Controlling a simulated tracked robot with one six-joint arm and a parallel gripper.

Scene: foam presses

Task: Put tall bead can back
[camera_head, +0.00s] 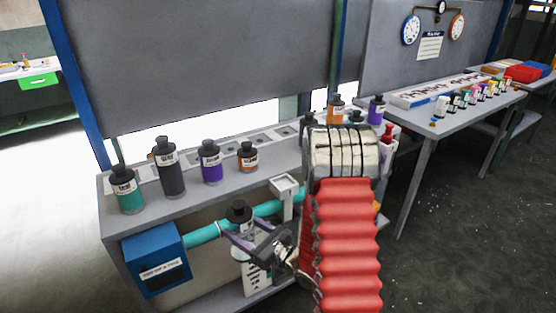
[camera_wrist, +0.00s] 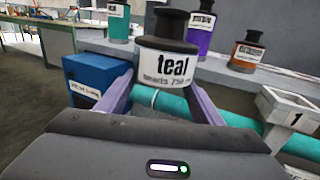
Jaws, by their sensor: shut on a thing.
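My gripper (camera_head: 240,237) is shut on a can with a black cap and a white label reading "teal beads" (camera_wrist: 165,65). The can is upright between my two purple fingers, in front of the teal pipe. In the head view its black cap (camera_head: 238,211) shows above my fingers; most of its body is hidden. On the bench shelf (camera_head: 190,203) stand a teal can (camera_head: 127,190), a taller dark grey can (camera_head: 167,166), a purple can (camera_head: 210,162) and a small orange can (camera_head: 247,156).
A blue box (camera_head: 155,262) with the teal pipe (camera_head: 205,231) is at the bench front. More cans, including an orange one (camera_head: 335,107), stand partly behind my arm. A side table (camera_head: 450,120) is at right.

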